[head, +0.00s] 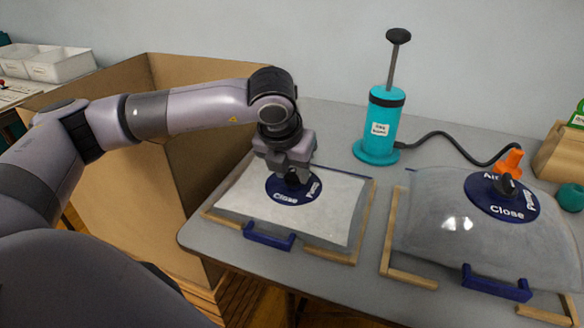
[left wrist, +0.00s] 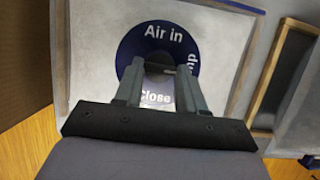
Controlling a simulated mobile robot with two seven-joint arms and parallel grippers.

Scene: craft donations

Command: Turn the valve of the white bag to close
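The white bag (head: 335,207) lies flat in a wooden frame on the table. Its round blue valve dial (head: 280,197) reads "Close" at the near side and "Pump" at the right; "Air in" shows on the same dial in the left wrist view (left wrist: 151,46). My left gripper (head: 291,172) points down over the dial, at its black knob (head: 294,180). In the left wrist view the two fingers (left wrist: 160,72) stand apart, with the knob area between them. Firm contact with the knob cannot be made out. My right gripper is not in view.
A grey, puffed-up bag (head: 420,225) with a similar dial (head: 480,205) and orange nozzle (head: 509,163) lies at right. A teal pump (head: 383,125) with a black hose stands behind. A cardboard box (head: 120,165) stands left of the table.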

